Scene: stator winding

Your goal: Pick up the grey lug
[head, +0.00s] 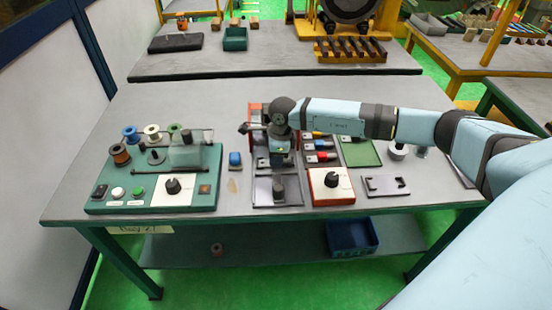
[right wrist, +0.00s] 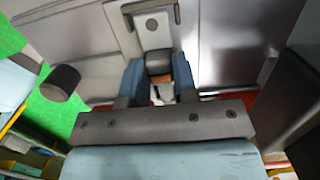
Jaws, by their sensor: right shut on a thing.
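Whether the held lug touches the tray cannot be told. My left gripper is not in view.
A green winding station (head: 135,198) with several spools stands at the left.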

